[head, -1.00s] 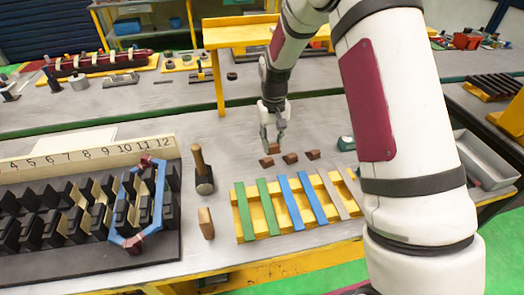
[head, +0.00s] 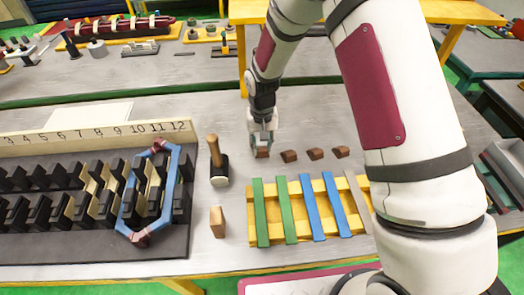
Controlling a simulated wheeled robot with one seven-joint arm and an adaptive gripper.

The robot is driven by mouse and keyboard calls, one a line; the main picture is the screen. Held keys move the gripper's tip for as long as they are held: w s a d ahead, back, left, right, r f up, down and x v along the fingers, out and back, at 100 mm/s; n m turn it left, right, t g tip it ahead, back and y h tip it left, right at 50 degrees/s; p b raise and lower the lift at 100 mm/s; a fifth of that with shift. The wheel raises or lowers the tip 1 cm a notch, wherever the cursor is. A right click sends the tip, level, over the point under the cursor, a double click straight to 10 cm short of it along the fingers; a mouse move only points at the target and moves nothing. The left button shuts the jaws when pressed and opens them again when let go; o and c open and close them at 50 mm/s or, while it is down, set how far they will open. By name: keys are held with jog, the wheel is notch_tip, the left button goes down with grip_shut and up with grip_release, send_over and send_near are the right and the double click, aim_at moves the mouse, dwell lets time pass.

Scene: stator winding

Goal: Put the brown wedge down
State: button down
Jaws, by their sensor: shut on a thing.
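My gripper (head: 262,148) points down over the grey table, left of a short row of brown wedges. It is shut on a brown wedge (head: 262,154), which shows between the fingertips at or just above the table top; I cannot tell whether it touches. Three more brown wedges lie on the table to the right: a near one (head: 289,156), a middle one (head: 315,154) and a far right one (head: 341,152). The held wedge is apart from the nearest of them and roughly in line with the row.
A yellow rack (head: 262,241) with green and blue strips lies in front of the wedges. A hammer (head: 216,165) and a wooden block (head: 217,222) stand to the left. The numbered black stator fixture (head: 60,247) with a blue coil (head: 171,185) fills the left.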

aim_at(262, 147)
jog(key=shift+f, duration=1.55)
jog(key=shift+f, duration=0.1)
jog(key=c, duration=1.2)
grip_release()
jog(key=shift+c, duration=0.2)
notch_tip(262, 147, up, 12)
jog(key=b, duration=0.1)
jog(key=shift+r, duration=0.2)
